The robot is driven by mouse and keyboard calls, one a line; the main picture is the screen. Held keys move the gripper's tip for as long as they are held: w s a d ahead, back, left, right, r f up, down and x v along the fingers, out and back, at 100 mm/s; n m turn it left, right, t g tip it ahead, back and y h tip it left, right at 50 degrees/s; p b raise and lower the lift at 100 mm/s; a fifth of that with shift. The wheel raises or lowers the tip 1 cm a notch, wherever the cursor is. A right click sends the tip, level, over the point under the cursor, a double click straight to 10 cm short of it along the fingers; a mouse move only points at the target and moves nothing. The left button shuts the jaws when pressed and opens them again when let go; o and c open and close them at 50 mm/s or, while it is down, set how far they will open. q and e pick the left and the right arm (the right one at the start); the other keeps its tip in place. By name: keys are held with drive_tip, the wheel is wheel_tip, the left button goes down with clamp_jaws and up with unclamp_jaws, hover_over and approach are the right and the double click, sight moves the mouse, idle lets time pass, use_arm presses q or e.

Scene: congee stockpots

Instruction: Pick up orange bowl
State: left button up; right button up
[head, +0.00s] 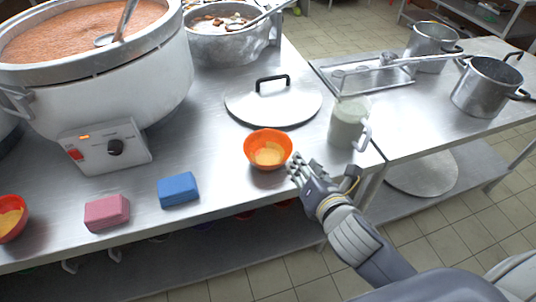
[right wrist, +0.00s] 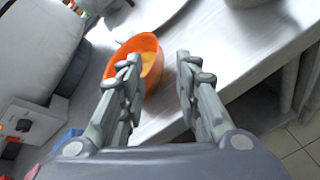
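The orange bowl (head: 259,137) stands upright on the steel counter, in front of a round lid, with something yellowish inside. It also shows in the right wrist view (right wrist: 150,50), just beyond the fingers and partly hidden by the left-hand one. My right gripper (head: 297,168) is at the bowl's right front side, close to its rim. In the right wrist view my right gripper (right wrist: 160,75) is open, with nothing between its fingers. I cannot tell whether a finger touches the bowl. My left gripper is not in view.
A steel lid (head: 300,103) lies behind the bowl, and a jug (head: 347,125) stands to its right. Blue (head: 178,190) and pink (head: 107,213) sponges and a red bowl (head: 22,232) are to the left. A large white cooker (head: 120,90) fills the back left. The counter's front edge is near.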

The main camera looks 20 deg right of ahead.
drive_tip(key=shift+w+a+r+n, duration=0.15)
drive_tip(key=shift+w+r+n, duration=0.15)
drive_tip(key=shift+w+n, duration=0.3)
approach(288, 141)
drive_tip(key=shift+x, duration=3.9)
drive_tip(key=shift+c, duration=0.6)
clamp_jaws()
